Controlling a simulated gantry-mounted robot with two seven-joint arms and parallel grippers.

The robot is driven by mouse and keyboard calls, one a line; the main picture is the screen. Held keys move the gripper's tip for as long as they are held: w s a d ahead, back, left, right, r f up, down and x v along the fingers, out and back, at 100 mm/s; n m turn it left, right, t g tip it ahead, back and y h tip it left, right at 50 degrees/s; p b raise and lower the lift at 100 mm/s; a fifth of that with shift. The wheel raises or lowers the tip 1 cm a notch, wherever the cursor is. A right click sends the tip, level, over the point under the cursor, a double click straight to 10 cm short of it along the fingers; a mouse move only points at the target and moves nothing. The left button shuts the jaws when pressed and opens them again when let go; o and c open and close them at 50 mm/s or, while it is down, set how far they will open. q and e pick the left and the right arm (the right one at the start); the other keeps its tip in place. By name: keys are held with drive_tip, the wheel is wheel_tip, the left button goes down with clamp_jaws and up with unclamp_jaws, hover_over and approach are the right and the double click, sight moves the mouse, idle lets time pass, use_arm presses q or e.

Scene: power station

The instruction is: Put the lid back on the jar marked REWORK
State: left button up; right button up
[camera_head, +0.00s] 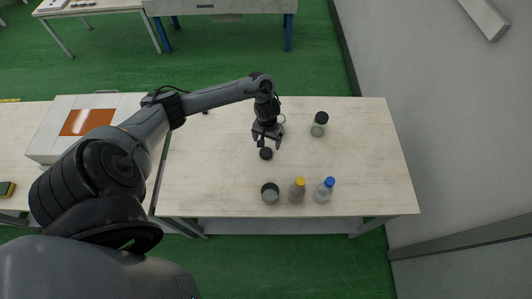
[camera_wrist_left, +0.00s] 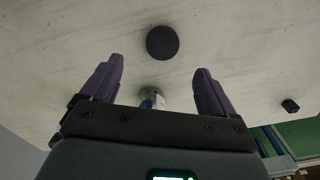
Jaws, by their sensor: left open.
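A round black lid (camera_head: 266,153) lies flat on the pale wooden table, and it also shows in the left wrist view (camera_wrist_left: 162,43). My left gripper (camera_head: 267,143) is open and empty just behind the lid in the head view, its fingers pointing down. In the left wrist view the lid is ahead of and between the two spread fingertips, not touched. An open glass jar (camera_head: 270,192) without a lid stands near the table's front edge. No marking can be read on any jar, so I cannot tell which says REWORK. My right gripper is not in view.
A yellow-capped jar (camera_head: 297,190) and a blue-capped jar (camera_head: 325,190) stand right of the open jar. A black-capped jar (camera_head: 319,124) stands farther back. A white box with an orange panel (camera_head: 88,122) is at left. The table's right side is clear.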

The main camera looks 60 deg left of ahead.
sight(266, 152)
use_arm(q)
wheel_tip(266, 152, down, 4)
drive_tip(key=shift+r+b, duration=0.1)
drive_tip(key=shift+b, duration=0.3)
drive_tip(key=shift+a+f+b, duration=0.15)
drive_tip(key=shift+f+b, duration=0.3)
drive_tip(key=shift+f, duration=0.9)
drive_tip(key=shift+a+f+b, duration=0.15)
drive_tip(key=shift+f+b, duration=0.3)
drive_tip(key=shift+f, duration=0.85)
drive_tip(key=c, duration=1.1)
